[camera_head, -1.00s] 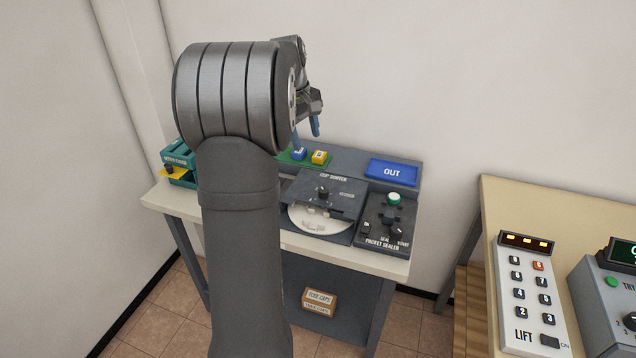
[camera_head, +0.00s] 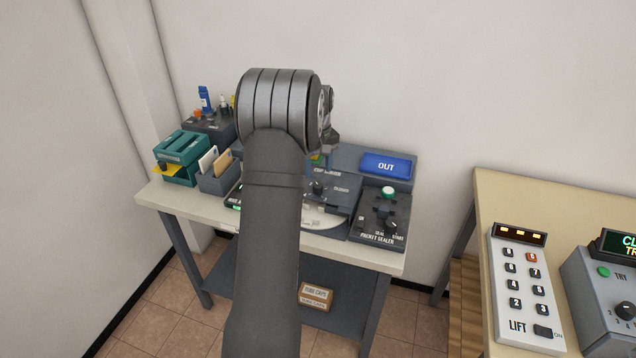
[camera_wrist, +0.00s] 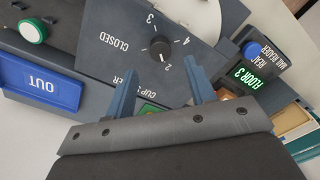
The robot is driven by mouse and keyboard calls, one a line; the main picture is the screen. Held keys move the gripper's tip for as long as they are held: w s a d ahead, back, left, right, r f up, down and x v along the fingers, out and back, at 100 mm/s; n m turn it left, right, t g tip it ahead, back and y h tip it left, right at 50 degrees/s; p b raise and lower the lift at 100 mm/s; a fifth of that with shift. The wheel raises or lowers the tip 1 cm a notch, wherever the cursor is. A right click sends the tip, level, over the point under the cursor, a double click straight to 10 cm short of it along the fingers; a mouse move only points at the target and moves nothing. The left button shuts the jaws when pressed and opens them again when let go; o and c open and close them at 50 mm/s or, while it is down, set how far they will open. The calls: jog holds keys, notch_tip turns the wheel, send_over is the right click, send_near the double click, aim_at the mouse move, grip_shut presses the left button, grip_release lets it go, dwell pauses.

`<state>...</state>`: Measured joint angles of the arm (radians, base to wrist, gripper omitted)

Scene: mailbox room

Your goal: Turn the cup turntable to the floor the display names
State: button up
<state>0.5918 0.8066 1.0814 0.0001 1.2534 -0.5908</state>
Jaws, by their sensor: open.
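The cup turntable is a pale disc (camera_head: 322,222) under a dark cover marked CUP SORTER. Part of the disc also shows at the top of the wrist view (camera_wrist: 203,12). A black knob (camera_wrist: 160,47) stands on the cover among the marks CLOSED, 2, 3 and 4; I cannot tell where it points. The green display (camera_wrist: 240,78) beside MAIL READER reads FLOOR 3. My gripper (camera_wrist: 158,74) is open and empty, its blue fingers over the cover near the knob, apart from it. In the head view my arm hides part of the turntable.
A packet sealer (camera_head: 380,220) with a green button stands right of the sorter, below a blue OUT tray (camera_head: 386,166). A teal box (camera_head: 180,155) and an envelope holder (camera_head: 216,178) stand at left. A lift keypad (camera_head: 525,285) is on the right table.

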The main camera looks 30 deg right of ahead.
aim_at(318, 185)
notch_tip(318, 185, down, 6)
jog(key=shift+f, duration=0.1)
jog(key=shift+c, duration=0.4)
grip_shut()
